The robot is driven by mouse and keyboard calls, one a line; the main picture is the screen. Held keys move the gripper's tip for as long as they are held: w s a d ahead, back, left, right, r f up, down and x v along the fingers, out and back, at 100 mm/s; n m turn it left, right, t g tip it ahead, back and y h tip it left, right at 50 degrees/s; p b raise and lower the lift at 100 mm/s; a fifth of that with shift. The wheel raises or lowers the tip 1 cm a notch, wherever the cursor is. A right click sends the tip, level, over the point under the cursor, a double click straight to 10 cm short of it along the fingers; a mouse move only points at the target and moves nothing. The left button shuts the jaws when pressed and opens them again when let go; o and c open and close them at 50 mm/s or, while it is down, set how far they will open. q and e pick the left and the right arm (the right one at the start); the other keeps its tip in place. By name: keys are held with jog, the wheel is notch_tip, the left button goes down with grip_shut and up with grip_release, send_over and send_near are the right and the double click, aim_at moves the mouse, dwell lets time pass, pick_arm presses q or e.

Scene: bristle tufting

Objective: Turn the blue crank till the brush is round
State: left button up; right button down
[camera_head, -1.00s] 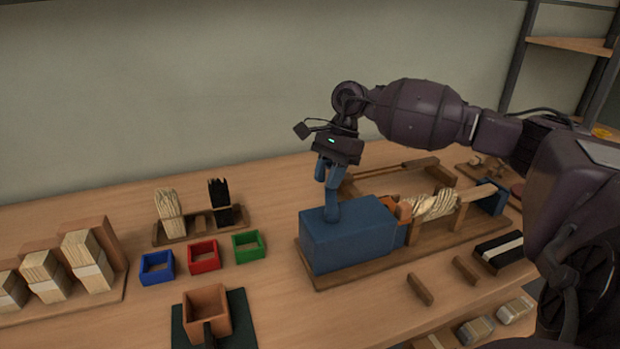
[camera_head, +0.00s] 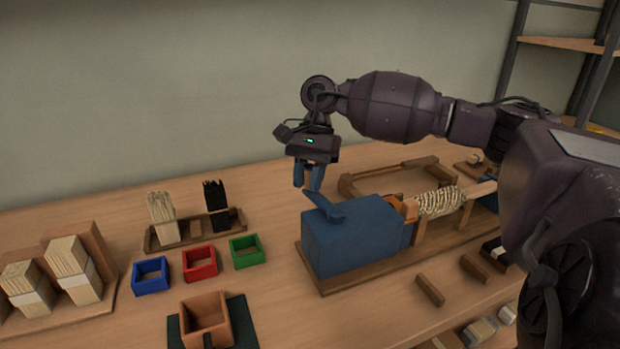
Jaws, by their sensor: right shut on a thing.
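The blue crank (camera_head: 327,209) sits on top of a blue box (camera_head: 352,243), its arm tilted up to the left. My right gripper (camera_head: 308,188) is above the box's left end, shut on the crank's handle end, which the fingers mostly hide. The brush (camera_head: 438,202) lies to the right of the box, held between an orange-brown piece and a wooden upright. Its pale bristles wind round it in a spiral and look fairly even; my arm hides part of the far end of the rig. My left gripper is not in view.
Blue (camera_head: 151,276), red (camera_head: 200,263) and green (camera_head: 246,251) open boxes stand left of the rig. A wooden holder (camera_head: 185,241) carries pale and black bristle bundles. A brown box (camera_head: 205,318) stands on a dark mat. Loose wooden bars (camera_head: 429,291) lie in front.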

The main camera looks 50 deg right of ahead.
jog(key=shift+a, duration=0.1)
jog(key=c, duration=0.9)
grip_release()
jog(key=v, duration=1)
jog(key=shift+w+d+r+p, duration=0.1)
jog(key=shift+d+r+p, duration=0.1)
jog(key=shift+r+p, duration=0.1)
